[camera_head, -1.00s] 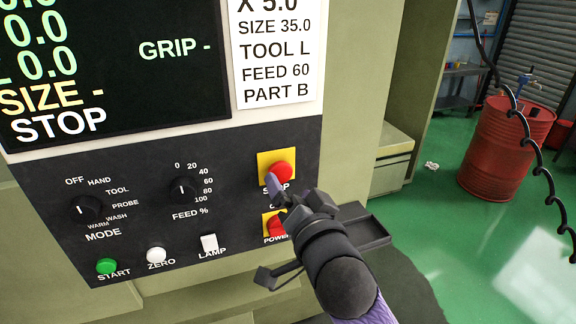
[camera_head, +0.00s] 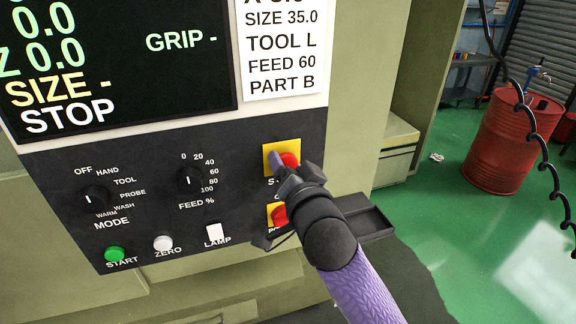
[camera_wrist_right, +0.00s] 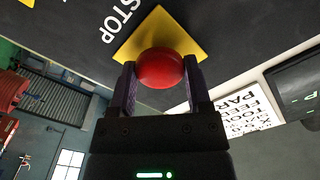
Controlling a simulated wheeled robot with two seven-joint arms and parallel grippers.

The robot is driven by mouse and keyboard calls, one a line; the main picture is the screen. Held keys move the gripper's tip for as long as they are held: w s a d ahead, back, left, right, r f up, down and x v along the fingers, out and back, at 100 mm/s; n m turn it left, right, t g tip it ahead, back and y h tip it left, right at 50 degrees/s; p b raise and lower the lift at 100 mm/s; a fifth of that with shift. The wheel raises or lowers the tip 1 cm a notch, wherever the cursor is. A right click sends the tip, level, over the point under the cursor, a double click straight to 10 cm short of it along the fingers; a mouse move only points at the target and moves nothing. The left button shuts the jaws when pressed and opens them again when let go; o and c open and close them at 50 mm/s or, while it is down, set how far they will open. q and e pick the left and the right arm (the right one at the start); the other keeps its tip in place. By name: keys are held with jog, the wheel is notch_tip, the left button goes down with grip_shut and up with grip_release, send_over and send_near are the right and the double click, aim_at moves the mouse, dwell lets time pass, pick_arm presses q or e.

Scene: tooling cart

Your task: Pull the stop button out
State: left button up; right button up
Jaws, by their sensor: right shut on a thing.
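The red stop button (camera_head: 290,160) sits on a yellow square plate (camera_head: 269,149) at the right of the dark control panel. My right gripper (camera_head: 283,163) is at the button and covers part of it in the head view. In the right wrist view, the red button (camera_wrist_right: 160,68) lies between the two fingers of my right gripper (camera_wrist_right: 159,84), one on each side, and they are shut on it. The yellow plate (camera_wrist_right: 184,36) shows behind it. My left gripper is not in view.
The mode dial (camera_head: 96,199), feed dial (camera_head: 190,179) and green start button (camera_head: 115,254) are further left. A small dark tray (camera_head: 368,222) juts out at the right.

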grip_shut()
jog(key=shift+s+d+p, duration=0.15)
jog(key=shift+s+p, duration=0.3)
jog(key=o, duration=1.2)
grip_release()
jog(key=shift+s, duration=0.15)
jog(key=b+v, duration=0.1)
jog(key=v, duration=0.8)
jog(key=shift+s+d+b, duration=0.15)
jog(key=shift+s+b, duration=0.2)
jog(key=shift+b, duration=0.05)
